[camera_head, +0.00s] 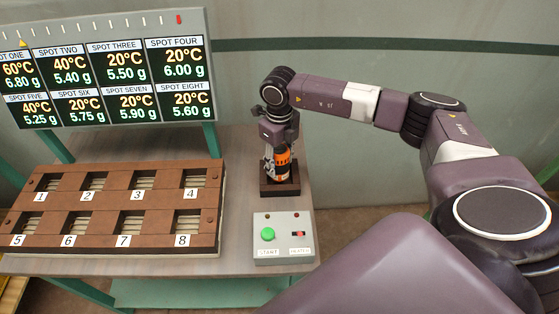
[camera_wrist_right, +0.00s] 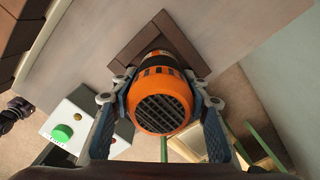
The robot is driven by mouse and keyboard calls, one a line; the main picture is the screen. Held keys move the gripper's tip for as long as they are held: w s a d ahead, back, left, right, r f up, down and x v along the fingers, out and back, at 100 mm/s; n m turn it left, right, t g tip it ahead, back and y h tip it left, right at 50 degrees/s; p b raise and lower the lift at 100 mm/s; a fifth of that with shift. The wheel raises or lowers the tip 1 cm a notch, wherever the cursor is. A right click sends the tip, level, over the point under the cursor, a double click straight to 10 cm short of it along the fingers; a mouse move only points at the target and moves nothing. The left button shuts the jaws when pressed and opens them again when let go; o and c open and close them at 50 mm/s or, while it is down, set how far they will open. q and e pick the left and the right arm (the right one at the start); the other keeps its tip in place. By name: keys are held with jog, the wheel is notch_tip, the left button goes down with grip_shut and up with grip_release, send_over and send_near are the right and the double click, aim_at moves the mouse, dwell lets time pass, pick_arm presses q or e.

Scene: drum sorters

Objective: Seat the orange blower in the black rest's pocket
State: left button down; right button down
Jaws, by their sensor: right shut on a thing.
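The orange blower (camera_head: 282,157) is upright at the black rest, with its dark lower part down at the pocket. In the right wrist view the blower (camera_wrist_right: 160,101) shows its round grille end toward the camera. The dark brown-black rest (camera_head: 279,188) sits on the table; its square frame also shows in the wrist view (camera_wrist_right: 124,53). My right gripper (camera_head: 279,150) is shut on the blower, one finger on each side of its orange body. The blower hides the pocket, so I cannot tell how deep it sits.
A control box (camera_head: 283,237) with a green button and a red switch stands just in front of the rest. A brown tray (camera_head: 114,205) with numbered slots lies to the left. A display board (camera_head: 105,68) stands behind it. The table's right edge is close to the rest.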

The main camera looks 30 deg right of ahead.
aim_at(279, 149)
jog(key=c, duration=1.1)
grip_release()
jog(key=shift+f, duration=0.1)
jog(key=shift+r, duration=0.3)
notch_tip(279, 149, up, 10)
jog(key=b, duration=0.2)
jog(key=shift+r+b, duration=0.25)
jog(key=shift+b, duration=0.05)
jog(key=shift+r, duration=0.65)
jog(key=shift+s+f, duration=0.1)
jog(key=shift+s, duration=0.05)
